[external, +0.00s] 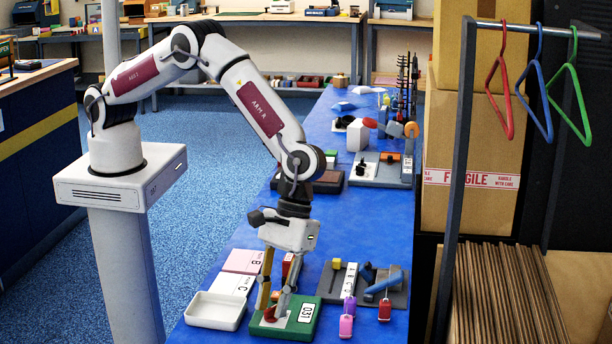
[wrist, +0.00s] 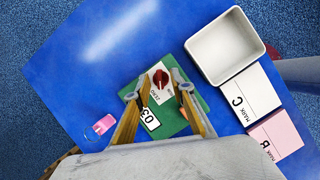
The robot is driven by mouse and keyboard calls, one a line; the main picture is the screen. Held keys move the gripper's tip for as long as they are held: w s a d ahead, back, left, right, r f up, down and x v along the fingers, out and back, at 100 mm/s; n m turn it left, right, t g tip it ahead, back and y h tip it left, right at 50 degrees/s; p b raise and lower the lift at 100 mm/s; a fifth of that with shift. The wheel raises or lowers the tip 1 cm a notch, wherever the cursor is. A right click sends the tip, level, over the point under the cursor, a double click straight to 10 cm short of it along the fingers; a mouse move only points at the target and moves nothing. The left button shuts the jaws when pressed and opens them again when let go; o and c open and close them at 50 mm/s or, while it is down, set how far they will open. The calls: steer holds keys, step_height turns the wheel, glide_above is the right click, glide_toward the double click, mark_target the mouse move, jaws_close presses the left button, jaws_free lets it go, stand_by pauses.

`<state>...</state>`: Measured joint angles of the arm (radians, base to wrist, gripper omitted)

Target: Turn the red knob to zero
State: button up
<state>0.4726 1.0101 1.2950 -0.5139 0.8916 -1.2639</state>
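The red knob (wrist: 160,79) sits on a white dial plate with small dark lettering, on top of a green box (wrist: 172,124). One mark on the plate seems to read ZERO; I cannot tell exactly where the knob points. The green box (external: 307,318) also shows in the external view, with a white number label; the knob there is largely hidden by the fingers. My gripper (wrist: 157,88) is open, its two yellowish fingers apart on either side of the knob in the wrist view. In the external view my gripper (external: 272,310) points down low over the box; contact with the knob is unclear.
A white tray (external: 204,322) stands left of the box, with cards C (external: 233,284) and B (external: 246,260) behind it. A grey board (external: 390,297) with a blue bar and coloured tags lies to the right.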

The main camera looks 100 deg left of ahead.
steer(key=n, duration=0.1)
steer(key=n+t, duration=0.1)
steer(key=n, duration=0.1)
steer(key=n+t, duration=0.1)
steer(key=n, duration=0.1)
steer(key=shift+s, duration=0.25)
steer(key=shift+s+a+r+m+g, duration=0.15)
steer(key=shift+s+a+r+m, duration=0.3)
steer(key=shift+a+r+m, duration=0.45)
steer(key=shift+s+a+r+m+g, duration=0.1)
steer(key=shift+s+a+r+m, duration=0.3)
steer(key=shift+a+r+m, duration=0.45)
steer(key=shift+s+a+r+m+g, duration=0.15)
steer(key=shift+s+a+r+m, duration=0.45)
steer(key=shift+r, duration=0.45)
steer(key=s+a+r+m+y, duration=0.1)
steer(key=s+a+r+m, duration=0.4)
steer(key=a, duration=0.3)
steer(key=s+a+r+m+y, duration=0.1)
steer(key=s+a+r+m, duration=0.5)
steer(key=a+r, duration=0.2)
